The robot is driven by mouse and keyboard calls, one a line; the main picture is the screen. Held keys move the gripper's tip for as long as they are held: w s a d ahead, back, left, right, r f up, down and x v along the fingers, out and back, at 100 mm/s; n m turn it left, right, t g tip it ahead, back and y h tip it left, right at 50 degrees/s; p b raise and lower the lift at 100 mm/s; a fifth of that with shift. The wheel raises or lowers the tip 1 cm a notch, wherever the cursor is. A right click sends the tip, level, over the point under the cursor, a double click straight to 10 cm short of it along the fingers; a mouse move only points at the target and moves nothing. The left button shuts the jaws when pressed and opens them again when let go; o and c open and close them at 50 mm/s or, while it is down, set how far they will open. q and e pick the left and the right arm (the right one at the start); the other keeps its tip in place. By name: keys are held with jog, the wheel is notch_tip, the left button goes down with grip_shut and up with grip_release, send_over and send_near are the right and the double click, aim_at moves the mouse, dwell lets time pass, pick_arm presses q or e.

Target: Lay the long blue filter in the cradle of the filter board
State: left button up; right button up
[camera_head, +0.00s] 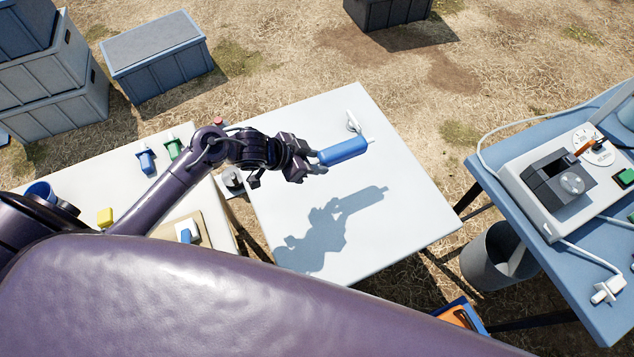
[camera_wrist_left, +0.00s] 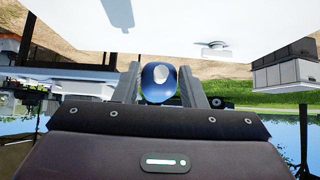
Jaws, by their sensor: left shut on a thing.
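The long blue filter (camera_head: 343,151) is held over the white table, roughly level, pointing right and away from my left gripper (camera_head: 314,158). The gripper is shut on its near end, and the filter's shadow falls apart from it on the table top. In the left wrist view the filter (camera_wrist_left: 158,88) shows end-on, with a white tip, between the two fingers (camera_wrist_left: 160,95). A tan board (camera_head: 214,230) with a white and blue piece lies on the left table, partly hidden by my arm. I cannot tell whether it is the filter board. My right gripper is not in view.
A small white fitting (camera_head: 353,122) stands at the white table's (camera_head: 410,205) back, close to the filter in the picture. Small blue (camera_head: 146,160) and green (camera_head: 174,148) items lie on the left table. A blue table (camera_head: 590,285) with a device stands right. The white table's front right is clear.

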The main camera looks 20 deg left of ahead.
pick_arm(q)
notch_tip(320, 180, down, 12)
jog(key=shift+b, duration=0.4)
jog(key=o, duration=1.1)
jog(key=shift+f, duration=0.1)
